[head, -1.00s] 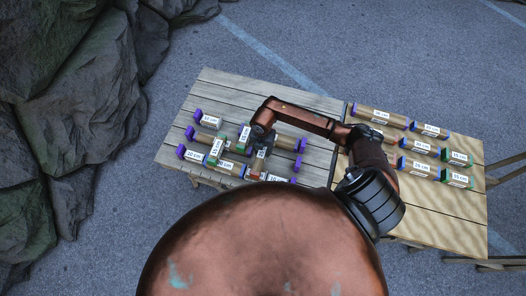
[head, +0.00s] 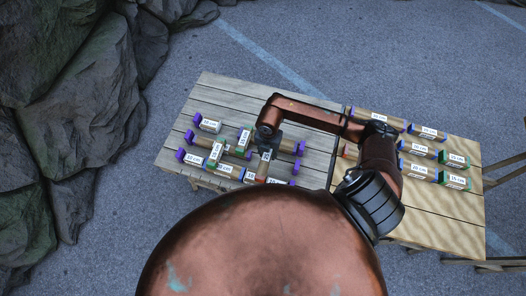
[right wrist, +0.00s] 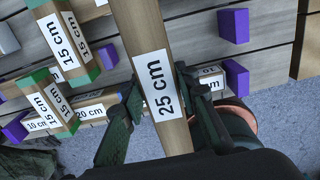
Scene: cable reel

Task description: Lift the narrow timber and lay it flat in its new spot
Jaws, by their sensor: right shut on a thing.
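The narrow timber, marked 25 cm (right wrist: 157,60), is held between the fingers of my right gripper (right wrist: 158,105), which is shut on it. In the right wrist view it runs up out of the top edge, so its far end is hidden. In the head view my right gripper (head: 266,150) hangs over the left table, and the held timber (head: 263,168) shows below it, partly covered. It appears to be above the timbers laid there; the exact gap cannot be told. My left gripper is not in view.
The grey left table (head: 225,92) carries timbers with purple ends and green-ended 15 cm pieces (right wrist: 58,45) laid across them. A purple end block (right wrist: 236,78) is close to the right finger. Several labelled timbers lie on the right table (head: 450,228). Rocks (head: 60,110) stand at left.

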